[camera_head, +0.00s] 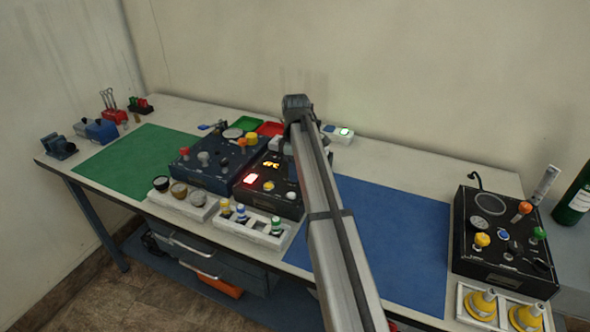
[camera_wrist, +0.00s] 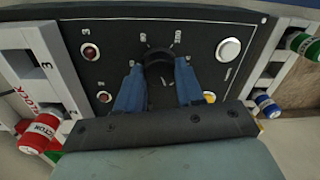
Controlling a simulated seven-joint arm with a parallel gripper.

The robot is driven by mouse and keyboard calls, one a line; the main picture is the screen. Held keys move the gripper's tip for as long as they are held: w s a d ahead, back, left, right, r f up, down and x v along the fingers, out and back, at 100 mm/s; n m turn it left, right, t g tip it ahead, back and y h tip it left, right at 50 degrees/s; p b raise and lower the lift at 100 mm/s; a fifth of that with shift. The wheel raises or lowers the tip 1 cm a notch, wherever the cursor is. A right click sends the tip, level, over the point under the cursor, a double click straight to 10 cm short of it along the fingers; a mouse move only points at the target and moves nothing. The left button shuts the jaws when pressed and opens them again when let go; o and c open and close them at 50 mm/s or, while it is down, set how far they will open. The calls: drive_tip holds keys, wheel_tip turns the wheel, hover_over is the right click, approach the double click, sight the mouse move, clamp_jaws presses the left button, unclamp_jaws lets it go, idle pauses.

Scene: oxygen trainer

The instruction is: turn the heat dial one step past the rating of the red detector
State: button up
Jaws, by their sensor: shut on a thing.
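In the wrist view my gripper (camera_wrist: 158,70) has its two blue fingers on either side of a round black dial (camera_wrist: 157,56), closed on it. The dial sits on a black panel with small white markings around it. Its pointer setting is hard to make out between the fingers. A red and white cylinder with partly readable lettering ending in "CTOR" (camera_wrist: 38,134), apparently the red detector, is at the lower left. Its rating cannot be read. In the head view the arm hides the fingers and dial; the black box (camera_head: 285,207) shows beside it.
The panel has a white round button (camera_wrist: 229,50) and small red lamps. White numbered racks (camera_wrist: 38,60) flank it closely. In the head view a blue panel box (camera_head: 190,175) stands left of the black box, and the blue mat (camera_head: 400,235) to the right is clear.

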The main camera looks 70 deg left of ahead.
drive_tip(key=m, duration=0.6)
drive_tip(key=shift+w, duration=0.1)
drive_tip(key=m, duration=0.5)
drive_tip(key=shift+m+y, duration=0.3)
drive_tip(key=m, duration=0.5)
drive_tip(key=shift+w+d, duration=0.1)
drive_tip(key=m, duration=0.6)
drive_tip(key=o, duration=1)
drive_tip(key=shift+y, duration=0.3)
drive_tip(key=shift+o, duration=0.2)
